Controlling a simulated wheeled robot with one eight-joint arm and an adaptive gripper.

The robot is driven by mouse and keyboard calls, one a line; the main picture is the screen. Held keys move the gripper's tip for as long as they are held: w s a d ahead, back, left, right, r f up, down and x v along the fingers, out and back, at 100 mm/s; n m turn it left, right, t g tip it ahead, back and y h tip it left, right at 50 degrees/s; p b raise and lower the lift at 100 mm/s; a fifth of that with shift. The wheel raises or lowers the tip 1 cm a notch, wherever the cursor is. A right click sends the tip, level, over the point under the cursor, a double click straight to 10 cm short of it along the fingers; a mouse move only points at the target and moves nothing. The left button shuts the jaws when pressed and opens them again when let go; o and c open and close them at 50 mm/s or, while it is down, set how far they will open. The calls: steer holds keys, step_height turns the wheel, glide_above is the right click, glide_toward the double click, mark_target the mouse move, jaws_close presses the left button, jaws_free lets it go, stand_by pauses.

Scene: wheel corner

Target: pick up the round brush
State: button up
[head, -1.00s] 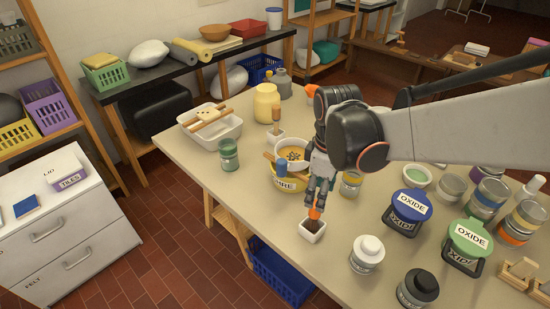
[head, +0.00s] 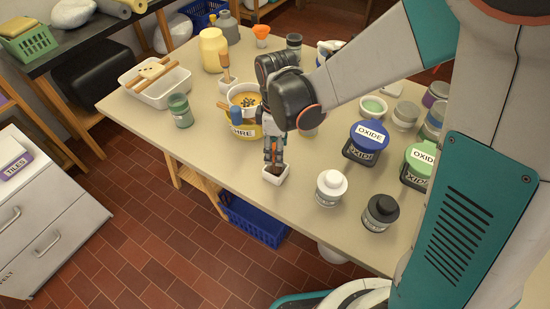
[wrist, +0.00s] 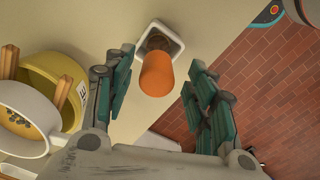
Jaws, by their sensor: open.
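An orange-handled round brush (wrist: 156,74) stands in a small white square pot (wrist: 166,30), seen nearly end-on in the wrist view. The pot (head: 276,177) stands near the front edge of the table in the head view, with dark brown stuff inside. In the wrist view my gripper (wrist: 160,68) is open. Its teal fingers are on either side of the handle, with a visible gap on each side.
A white-lidded jar (head: 330,188) and a black-lidded jar (head: 379,213) stand to the right. Another orange-handled tool (head: 225,66) stands farther back. The table edge is just in front of the pot.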

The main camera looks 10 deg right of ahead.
step_height(320, 180, down, 5)
steer(key=shift+w+f+b, duration=0.1)
steer(key=shift+w+b, duration=0.05)
steer(key=shift+b, duration=1.1)
jaws_close()
